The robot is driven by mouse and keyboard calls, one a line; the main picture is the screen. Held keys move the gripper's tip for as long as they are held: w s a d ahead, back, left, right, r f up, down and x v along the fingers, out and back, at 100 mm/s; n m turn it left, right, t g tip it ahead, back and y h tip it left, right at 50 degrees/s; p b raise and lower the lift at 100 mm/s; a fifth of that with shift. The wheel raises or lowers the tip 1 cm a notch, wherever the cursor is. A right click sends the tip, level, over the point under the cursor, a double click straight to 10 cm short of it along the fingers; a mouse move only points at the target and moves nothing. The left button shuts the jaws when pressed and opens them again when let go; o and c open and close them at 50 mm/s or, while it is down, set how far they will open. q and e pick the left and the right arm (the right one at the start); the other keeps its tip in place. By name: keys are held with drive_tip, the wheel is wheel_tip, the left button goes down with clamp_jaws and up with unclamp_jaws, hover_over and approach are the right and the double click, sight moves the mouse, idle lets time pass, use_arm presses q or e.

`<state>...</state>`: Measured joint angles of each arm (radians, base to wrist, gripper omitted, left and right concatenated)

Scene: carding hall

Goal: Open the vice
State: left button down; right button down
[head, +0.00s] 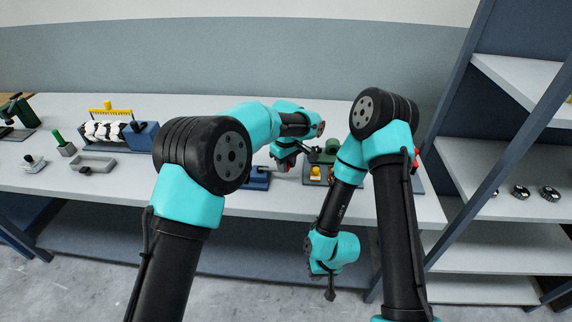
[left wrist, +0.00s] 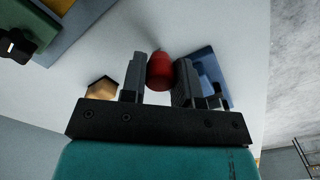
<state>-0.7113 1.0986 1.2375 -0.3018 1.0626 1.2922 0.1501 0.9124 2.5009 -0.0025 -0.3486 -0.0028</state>
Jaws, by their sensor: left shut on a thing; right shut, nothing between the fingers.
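My left gripper (head: 285,163) is low over the middle of the bench, partly hidden by its own arm. In the left wrist view, its fingers (left wrist: 160,70) are shut on a red rounded knob (left wrist: 160,74). A blue block-like piece (head: 258,180), perhaps part of the vice, sits on the bench just below the left gripper. A blue piece also shows beside the fingers in the left wrist view (left wrist: 208,68). The vice's jaws are not clearly visible. My right gripper (head: 330,293) is shut and empty, pointing down in front of the bench edge.
A small panel with a yellow part (head: 315,172) lies right of the left gripper. A yellow comb-like fixture (head: 110,112), a grey tray (head: 93,164) and a green machine (head: 18,108) stand at the left. Shelves (head: 500,155) with a dark upright are at the right.

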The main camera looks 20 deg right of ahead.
use_arm(q)
drive_tip(key=shift+w, duration=0.1)
drive_tip(key=c, duration=0.9)
unclamp_jaws()
drive_tip(key=shift+o, duration=0.2)
drive_tip(key=shift+r, duration=0.1)
wheel_tip(320, 180, up, 17)
drive_tip(key=shift+r, duration=0.15)
